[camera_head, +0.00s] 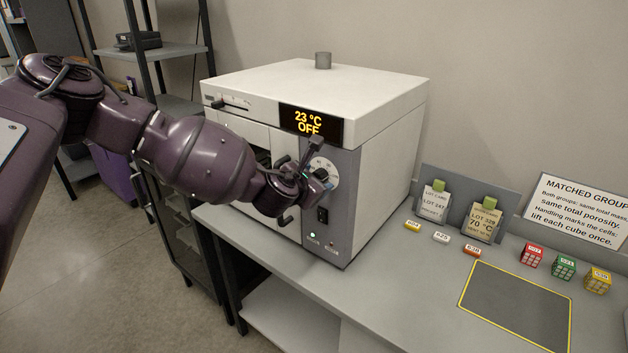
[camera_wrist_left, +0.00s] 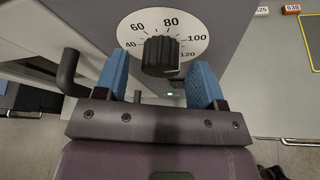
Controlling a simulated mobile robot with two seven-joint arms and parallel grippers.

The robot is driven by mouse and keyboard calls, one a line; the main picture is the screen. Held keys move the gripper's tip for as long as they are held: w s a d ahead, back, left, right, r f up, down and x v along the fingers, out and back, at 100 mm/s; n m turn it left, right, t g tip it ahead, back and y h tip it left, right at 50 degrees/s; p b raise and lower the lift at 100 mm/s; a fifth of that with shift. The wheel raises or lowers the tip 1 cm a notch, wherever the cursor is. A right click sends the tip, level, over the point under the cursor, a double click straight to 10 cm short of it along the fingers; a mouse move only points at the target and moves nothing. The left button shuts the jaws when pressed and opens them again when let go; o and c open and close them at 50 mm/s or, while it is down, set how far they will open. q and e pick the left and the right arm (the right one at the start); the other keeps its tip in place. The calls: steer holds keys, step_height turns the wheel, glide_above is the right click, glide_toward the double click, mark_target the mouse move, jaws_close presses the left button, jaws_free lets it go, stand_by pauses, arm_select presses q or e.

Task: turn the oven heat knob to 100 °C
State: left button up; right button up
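The oven (camera_head: 385,140) is a white box with a grey front panel, and its display (camera_head: 310,121) reads "23 °C OFF". The black ribbed heat knob (camera_wrist_left: 161,56) sits on a white dial (camera_wrist_left: 133,30) marked 40, 60, 80, 100 and 120. I cannot tell for sure where the knob points. My left gripper (camera_wrist_left: 160,72) is open, with one blue finger on each side of the knob and a gap showing on both sides. In the head view, my left gripper (camera_head: 318,178) is in front of the dial and partly hides it. My right gripper is not in view.
A dark door handle (camera_wrist_left: 68,70) is close to the left finger. Lot cards (camera_head: 484,222), small coloured cubes (camera_head: 564,267) and a grey mat (camera_head: 515,308) are on the bench to the right.

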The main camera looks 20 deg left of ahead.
arm_select(q)
steer(key=shift+s+r, duration=0.1)
steer(key=b+v, duration=0.1)
steer(key=v, duration=0.9)
steer(key=shift+s, duration=0.3)
steer(key=shift+r, duration=0.1)
stand_by(2.1)
